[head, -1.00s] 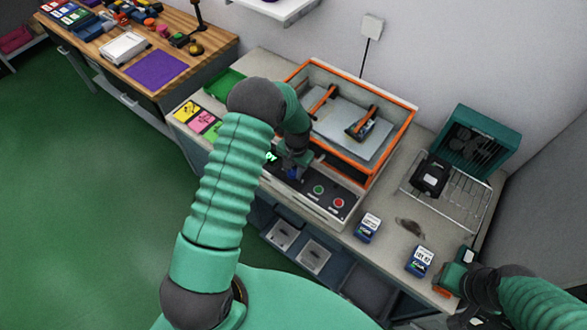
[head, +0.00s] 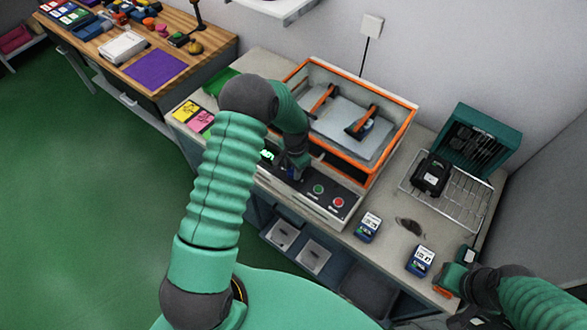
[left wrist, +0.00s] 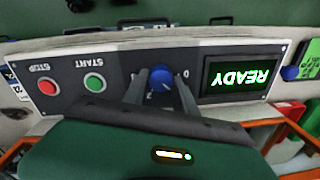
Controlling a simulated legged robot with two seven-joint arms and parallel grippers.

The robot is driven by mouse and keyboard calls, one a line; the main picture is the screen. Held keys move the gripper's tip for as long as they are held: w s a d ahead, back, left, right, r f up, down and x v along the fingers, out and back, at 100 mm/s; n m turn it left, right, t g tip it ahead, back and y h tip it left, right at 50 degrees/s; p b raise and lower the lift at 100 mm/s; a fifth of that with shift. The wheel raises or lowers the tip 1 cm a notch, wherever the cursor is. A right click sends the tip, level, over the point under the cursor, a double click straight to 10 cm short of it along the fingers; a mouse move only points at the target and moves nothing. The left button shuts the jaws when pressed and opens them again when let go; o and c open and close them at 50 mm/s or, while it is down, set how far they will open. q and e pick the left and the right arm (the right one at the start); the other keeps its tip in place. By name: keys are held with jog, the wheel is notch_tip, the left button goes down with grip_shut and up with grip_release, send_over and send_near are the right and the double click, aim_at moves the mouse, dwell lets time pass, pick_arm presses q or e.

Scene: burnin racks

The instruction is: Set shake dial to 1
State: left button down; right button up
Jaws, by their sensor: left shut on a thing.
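The blue shake dial (left wrist: 161,77) sits on the dark control panel (left wrist: 125,72), between the START button and the display. My left gripper (left wrist: 160,90) has a finger on each side of it and is shut on it. In the left wrist view the panel appears upside down, with a 0 mark to the right of the dial; the pointer's exact setting is unclear. The green display (left wrist: 238,77) reads READY. In the head view my left gripper (head: 294,172) is at the panel and mostly covers the dial. My right gripper (head: 448,283) is at the lower right, its jaw state unclear.
Green START (left wrist: 94,83) and red STOP (left wrist: 47,86) buttons are beside the dial. The orange-edged shaker box (head: 411,125) stands behind the panel. A wire rack (head: 465,205) and two small labelled blue items (head: 369,226) (head: 420,260) are to the right.

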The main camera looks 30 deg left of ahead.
pick_arm(q)
jog(key=shift+a+m, duration=0.1)
jog(key=shift+m, duration=0.9)
jog(key=shift+r, duration=0.1)
jog(key=c, duration=1.3)
grip_release()
jog(key=o, duration=0.3)
